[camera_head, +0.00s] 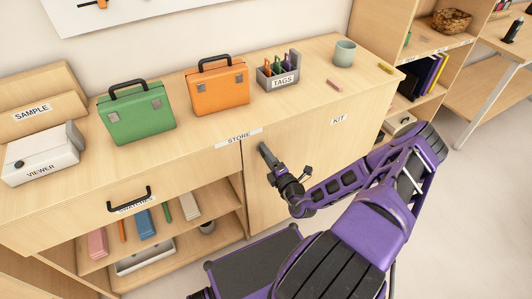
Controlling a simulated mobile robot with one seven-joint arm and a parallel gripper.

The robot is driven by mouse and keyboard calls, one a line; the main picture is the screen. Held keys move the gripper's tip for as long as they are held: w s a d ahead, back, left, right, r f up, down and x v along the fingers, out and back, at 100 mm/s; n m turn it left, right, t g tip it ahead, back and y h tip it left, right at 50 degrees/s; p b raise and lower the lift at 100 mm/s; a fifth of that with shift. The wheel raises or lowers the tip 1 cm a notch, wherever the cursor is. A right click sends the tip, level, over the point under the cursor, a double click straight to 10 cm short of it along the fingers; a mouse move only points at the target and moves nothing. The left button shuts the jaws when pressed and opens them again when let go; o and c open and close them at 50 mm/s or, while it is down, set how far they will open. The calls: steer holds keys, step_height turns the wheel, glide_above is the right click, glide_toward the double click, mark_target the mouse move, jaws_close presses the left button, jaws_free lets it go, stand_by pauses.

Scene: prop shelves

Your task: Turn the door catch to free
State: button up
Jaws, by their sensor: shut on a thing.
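The light wood cupboard door (310,142), labelled KIT, is in the right part of the cabinet front and looks closed. A dark grey bar that looks like the door catch (266,153) shows near the door's upper left edge, tilted down to the right. My gripper (273,166) is at the lower end of this bar and is shut on it. The fingertips are small and dark here, and they hide part of the catch. How far the catch is turned cannot be told.
A green case (137,117), an orange case (220,92), a TAGS holder (280,75) and a cup (344,53) stand on the cabinet top. A black drawer handle (130,201) sticks out at left. Open shelves stand at right; the floor there is clear.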

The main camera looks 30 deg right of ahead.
steer(key=shift+m, duration=0.6)
steer(key=shift+a+f, duration=0.1)
steer(key=o, duration=1.4)
steer(key=shift+s, duration=0.1)
steer(key=s, duration=1.7)
steer(key=shift+s+d, duration=0.15)
steer(key=shift+d, duration=0.2)
